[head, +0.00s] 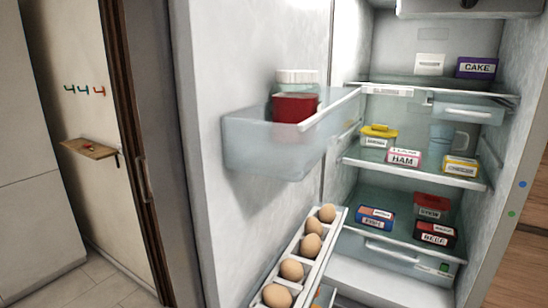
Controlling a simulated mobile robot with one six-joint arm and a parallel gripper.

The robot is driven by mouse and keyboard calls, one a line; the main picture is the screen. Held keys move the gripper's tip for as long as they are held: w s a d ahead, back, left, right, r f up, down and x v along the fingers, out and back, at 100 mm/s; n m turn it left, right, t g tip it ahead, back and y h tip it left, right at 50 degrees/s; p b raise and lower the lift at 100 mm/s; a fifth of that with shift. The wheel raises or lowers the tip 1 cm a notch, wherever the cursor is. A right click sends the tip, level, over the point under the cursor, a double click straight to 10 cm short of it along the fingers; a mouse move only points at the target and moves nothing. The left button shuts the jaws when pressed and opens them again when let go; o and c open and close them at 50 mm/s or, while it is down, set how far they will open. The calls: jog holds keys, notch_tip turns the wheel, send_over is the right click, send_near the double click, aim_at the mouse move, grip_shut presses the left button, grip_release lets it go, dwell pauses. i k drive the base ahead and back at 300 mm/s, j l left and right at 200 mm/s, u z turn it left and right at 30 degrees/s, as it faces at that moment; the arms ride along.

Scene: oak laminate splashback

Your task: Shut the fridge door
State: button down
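The fridge door (208,65) stands wide open on the left of the fridge, its inner side facing me. The fridge interior (405,52) is open to view, with glass shelves of packed food. My gripper is not in view.
Shelves hold a purple cake box (477,68), a ham pack (403,158), a blue mug (441,138) and a beef pack (436,234). At left are a doorway with a dark wooden frame (132,120), a small wall shelf (88,149) and bare tiled floor (85,285).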

aim_at(229, 201)
jog(key=j+u, duration=0.2)
jog(key=u, duration=0.3)
jog(key=i+j+u, duration=0.1)
jog(key=u, duration=0.4)
jog(key=j+u, duration=0.2)
jog(key=u, duration=0.3)
jog(key=i+u, duration=0.15)
jog(key=u, duration=0.35)
jog(key=i+j+u, duration=0.1)
jog(key=i+j, duration=0.15)
jog(key=i, duration=0.15)
jog(key=i+j+u, duration=0.1)
jog(key=i, duration=0.35)
jog(key=z, duration=0.45)
jog(key=j+z, duration=0.15)
jog(key=z, duration=0.8)
jog(key=j+z, duration=0.15)
jog(key=z, duration=0.3)
jog(key=j+z, duration=0.1)
jog(key=z, duration=0.8)
jog(key=j+z, duration=0.1)
jog(key=z, duration=0.4)
jog(key=u, duration=0.55)
